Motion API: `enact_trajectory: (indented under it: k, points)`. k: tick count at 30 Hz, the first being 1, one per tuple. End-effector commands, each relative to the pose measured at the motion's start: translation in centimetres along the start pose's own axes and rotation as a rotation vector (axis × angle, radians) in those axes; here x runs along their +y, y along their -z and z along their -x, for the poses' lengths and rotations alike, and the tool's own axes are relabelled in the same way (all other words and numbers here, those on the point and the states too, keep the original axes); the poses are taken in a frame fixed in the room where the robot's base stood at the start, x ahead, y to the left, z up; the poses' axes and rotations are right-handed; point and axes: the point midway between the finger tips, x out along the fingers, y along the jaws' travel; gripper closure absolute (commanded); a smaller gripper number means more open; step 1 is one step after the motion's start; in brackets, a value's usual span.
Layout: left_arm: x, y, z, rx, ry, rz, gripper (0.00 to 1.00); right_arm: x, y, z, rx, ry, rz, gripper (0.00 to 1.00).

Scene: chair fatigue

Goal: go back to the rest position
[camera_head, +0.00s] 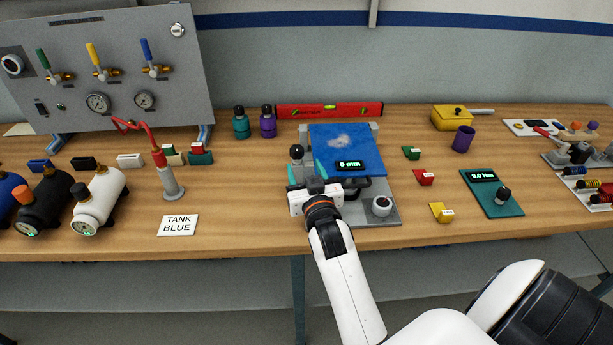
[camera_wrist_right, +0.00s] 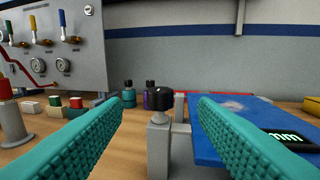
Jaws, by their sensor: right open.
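My right gripper (camera_head: 317,176) reaches over the near left part of a grey test fixture on the wooden bench. Its two teal fingers are apart and empty in the right wrist view (camera_wrist_right: 162,120). Between them, farther off, stands a black knob (camera_wrist_right: 161,98) on a grey post; the knob also shows in the head view (camera_head: 296,152). The fixture bears a blue pad (camera_head: 350,140) with a pale patch, and a display reading "0 mm" (camera_head: 350,165). A white round dial (camera_head: 382,206) sits on its near right corner. My left gripper is not in view.
A grey panel (camera_head: 110,70) with valves and gauges stands at the back left. Small tanks (camera_head: 98,200) and a "TANK BLUE" sign (camera_head: 178,225) are at left. A red level (camera_head: 330,110) lies behind the fixture. Coloured blocks (camera_head: 424,177) and a teal display unit (camera_head: 490,192) are at right.

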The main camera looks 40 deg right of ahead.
Motion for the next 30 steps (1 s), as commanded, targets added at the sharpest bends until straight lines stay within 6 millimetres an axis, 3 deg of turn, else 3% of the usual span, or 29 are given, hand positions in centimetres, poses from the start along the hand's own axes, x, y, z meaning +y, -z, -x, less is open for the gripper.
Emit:
enact_trajectory:
  k: [4, 22, 26, 30]
  points:
    - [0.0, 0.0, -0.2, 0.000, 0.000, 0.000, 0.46, 0.0, 0.0, 0.9, 0.000, 0.000, -0.002, 0.47]
    - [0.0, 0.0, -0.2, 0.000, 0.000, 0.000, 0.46, 0.1, 0.4, 1.3, 0.022, -0.005, 0.004, 0.47]
    - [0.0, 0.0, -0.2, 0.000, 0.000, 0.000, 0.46, 0.5, 3.0, 3.5, 0.167, -0.037, 0.037, 0.47]
    - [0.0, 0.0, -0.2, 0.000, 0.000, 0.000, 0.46, 1.6, 7.8, 8.8, 0.450, -0.118, 0.105, 0.47]
